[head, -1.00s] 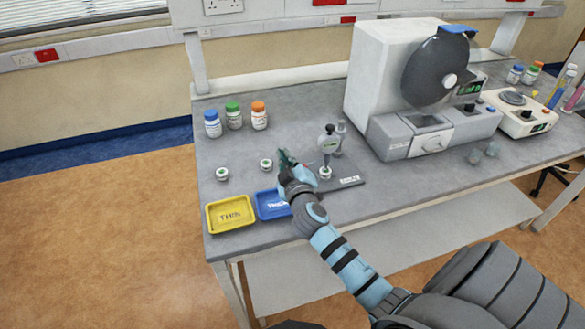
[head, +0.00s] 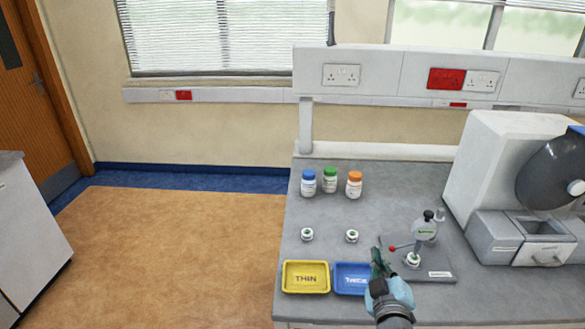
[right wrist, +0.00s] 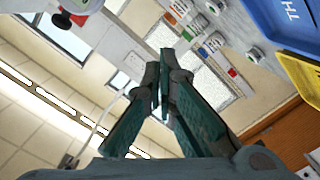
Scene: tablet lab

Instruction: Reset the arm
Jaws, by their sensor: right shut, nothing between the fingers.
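My right gripper (head: 377,254) is shut and empty. It is over the bench, just behind the blue tray and left of the gauge. In the right wrist view its green fingers (right wrist: 164,62) meet at the tips with nothing between them. My left gripper is not in view. My right forearm comes up from the bottom edge and covers part of the blue tray.
A yellow tray marked THIN (head: 305,291) and a blue tray (head: 349,292) sit at the front. Two small white pieces with green tops (head: 307,234) (head: 352,236) stand behind them. Three lidded bottles (head: 330,180) stand further back. A large grey-white machine (head: 505,215) fills the right.

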